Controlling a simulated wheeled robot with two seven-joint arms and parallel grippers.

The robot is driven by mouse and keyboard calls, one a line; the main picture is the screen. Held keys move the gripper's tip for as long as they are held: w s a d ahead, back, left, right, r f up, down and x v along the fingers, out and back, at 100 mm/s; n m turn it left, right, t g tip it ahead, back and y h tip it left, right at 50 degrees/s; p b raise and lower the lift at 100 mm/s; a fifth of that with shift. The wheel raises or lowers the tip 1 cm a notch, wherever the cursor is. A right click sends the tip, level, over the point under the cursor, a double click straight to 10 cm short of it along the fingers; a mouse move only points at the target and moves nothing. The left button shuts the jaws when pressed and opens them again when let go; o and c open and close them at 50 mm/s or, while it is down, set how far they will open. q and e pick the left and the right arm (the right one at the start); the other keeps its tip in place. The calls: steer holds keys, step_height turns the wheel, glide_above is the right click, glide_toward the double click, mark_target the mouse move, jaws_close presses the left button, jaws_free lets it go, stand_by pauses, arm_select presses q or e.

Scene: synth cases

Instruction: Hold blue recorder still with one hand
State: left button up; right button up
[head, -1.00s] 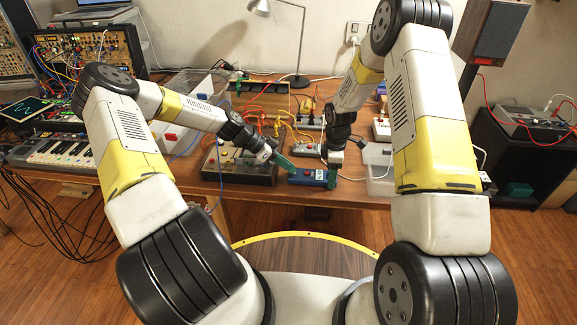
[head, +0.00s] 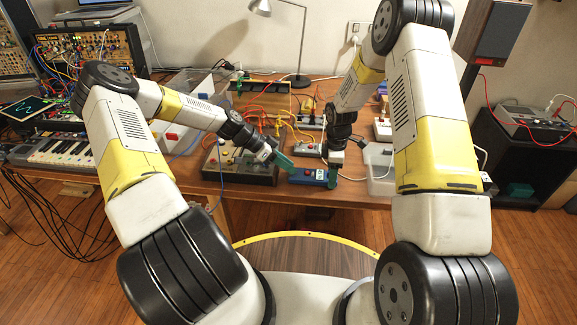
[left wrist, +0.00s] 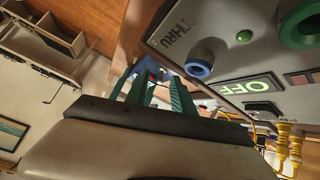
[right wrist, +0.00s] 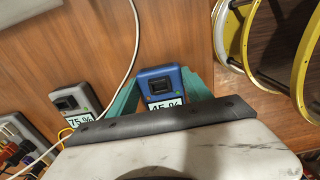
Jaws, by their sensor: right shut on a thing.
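The blue recorder (head: 308,177) lies near the front edge of the wooden table. In the right wrist view the blue recorder (right wrist: 160,83) has a black switch and a display, partly hidden by my wrist, that seems to read 45 %. My right gripper (head: 331,178) is shut on it, one green finger on each side; the right wrist view shows the fingers (right wrist: 163,92) too. My left gripper (head: 290,166) points down toward the recorder's left end; contact is unclear. In the left wrist view its green fingers (left wrist: 160,90) stand apart, with something blue beyond them.
A grey panel box (left wrist: 235,60) marked THRU and OFF is close beside my left gripper. A grey device (right wrist: 75,103) reading 75 % lies left of the recorder in the right wrist view, with a white cable between. A clear bin (head: 381,182) stands right of my right gripper.

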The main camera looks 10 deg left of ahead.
arm_select(q)
steer(key=v, duration=1.1)
steer(key=shift+a+r, duration=0.2)
steer(key=shift+r, duration=0.1)
arm_select(e)
steer(key=shift+d, duration=0.1)
steer(key=o, duration=1.6)
steer(key=shift+r, duration=0.1)
step_height(320, 180, up, 12)
steer(key=shift+f, duration=0.1)
